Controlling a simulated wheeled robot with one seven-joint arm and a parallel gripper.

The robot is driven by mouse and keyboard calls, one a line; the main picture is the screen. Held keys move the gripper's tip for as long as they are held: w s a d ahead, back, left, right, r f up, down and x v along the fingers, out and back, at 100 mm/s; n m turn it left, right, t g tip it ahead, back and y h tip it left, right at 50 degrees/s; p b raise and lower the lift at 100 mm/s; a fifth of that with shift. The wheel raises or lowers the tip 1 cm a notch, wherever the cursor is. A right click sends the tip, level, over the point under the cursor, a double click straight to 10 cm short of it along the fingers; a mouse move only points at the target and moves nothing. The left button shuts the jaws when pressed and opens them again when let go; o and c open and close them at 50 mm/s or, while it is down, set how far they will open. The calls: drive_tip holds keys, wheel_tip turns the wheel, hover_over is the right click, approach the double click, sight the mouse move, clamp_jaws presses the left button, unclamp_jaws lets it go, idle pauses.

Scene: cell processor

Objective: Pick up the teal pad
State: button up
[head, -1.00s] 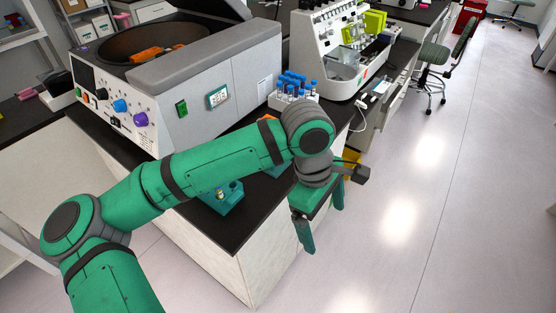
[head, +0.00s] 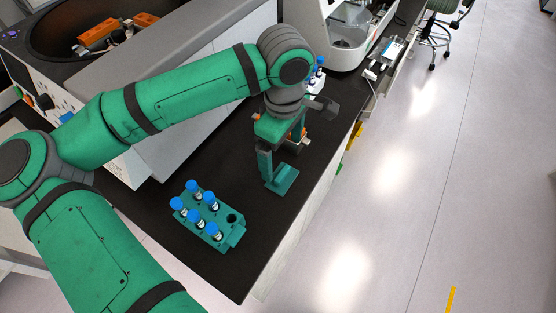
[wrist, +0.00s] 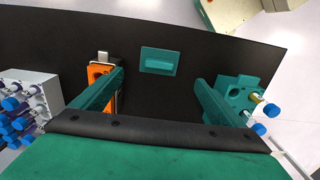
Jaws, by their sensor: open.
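The teal pad (head: 282,179) is a small flat block with a raised ridge, lying on the black bench top. In the wrist view the pad (wrist: 159,61) shows whole, ahead of my gripper and centred between its fingers. My gripper (head: 284,158) points down over the bench, with its fingers spread wide. In the wrist view my gripper (wrist: 159,78) has nothing between its fingers. In the head view one finger overlaps the pad's left edge; I cannot tell its exact height above the bench.
A teal rack (head: 238,237) with several blue-capped vials stands nearer the bench's front. An orange tool (wrist: 98,76) lies beside the left finger in the wrist view. A white rack (wrist: 45,85) of blue-capped tubes is further left. Bare bench surrounds the pad.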

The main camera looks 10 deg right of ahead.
sight(282, 173)
wheel_tip(282, 173, down, 4)
drive_tip(key=shift+w+r, duration=0.1)
drive_tip(key=shift+d+f, duration=0.15)
drive_tip(key=shift+f, duration=3.1)
drive_tip(key=c, duration=1.1)
